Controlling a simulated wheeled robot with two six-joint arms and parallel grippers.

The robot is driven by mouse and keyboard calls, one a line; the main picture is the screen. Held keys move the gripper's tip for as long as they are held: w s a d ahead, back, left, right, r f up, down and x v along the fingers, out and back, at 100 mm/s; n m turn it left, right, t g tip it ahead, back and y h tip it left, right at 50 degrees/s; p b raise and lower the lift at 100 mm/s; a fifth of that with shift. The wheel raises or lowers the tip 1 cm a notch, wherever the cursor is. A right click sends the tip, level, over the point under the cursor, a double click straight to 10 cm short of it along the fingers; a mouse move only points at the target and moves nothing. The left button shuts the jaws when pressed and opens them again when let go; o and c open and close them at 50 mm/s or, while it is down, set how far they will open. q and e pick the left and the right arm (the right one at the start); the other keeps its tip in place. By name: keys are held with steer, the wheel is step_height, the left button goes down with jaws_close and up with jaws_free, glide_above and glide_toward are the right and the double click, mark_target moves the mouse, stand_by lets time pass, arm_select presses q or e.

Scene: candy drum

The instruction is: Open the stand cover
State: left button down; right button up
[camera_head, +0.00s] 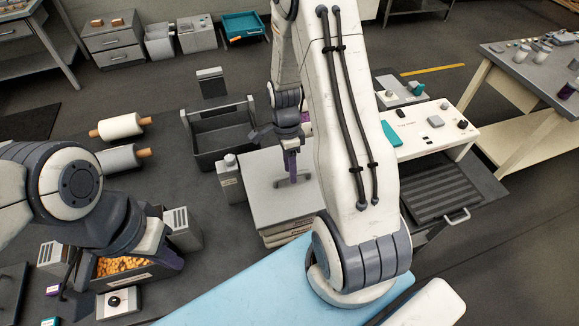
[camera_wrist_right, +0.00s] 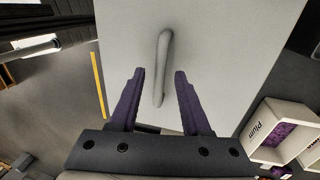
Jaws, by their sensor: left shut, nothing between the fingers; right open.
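The stand cover (camera_head: 262,205) is a flat light grey top on the stand, mid-picture in the head view. Its grey bar handle (camera_head: 304,177) is partly hidden by my right gripper (camera_head: 291,174). In the right wrist view the cover (camera_wrist_right: 235,60) fills the middle. The handle (camera_wrist_right: 164,60) runs lengthwise between the purple fingers of my right gripper (camera_wrist_right: 159,73), which is open, with a gap on both sides. The cover lies closed on the stand. My left gripper (camera_head: 68,283) is shut and empty at the lower left, near the candy box.
A box of orange candy (camera_head: 125,265) stands under my left arm. A dark open crate (camera_head: 218,132) is behind the stand, with two rolls (camera_head: 120,126) to its left. A light blue surface (camera_head: 250,295) lies in front.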

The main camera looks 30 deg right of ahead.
jaws_close()
stand_by(1.4)
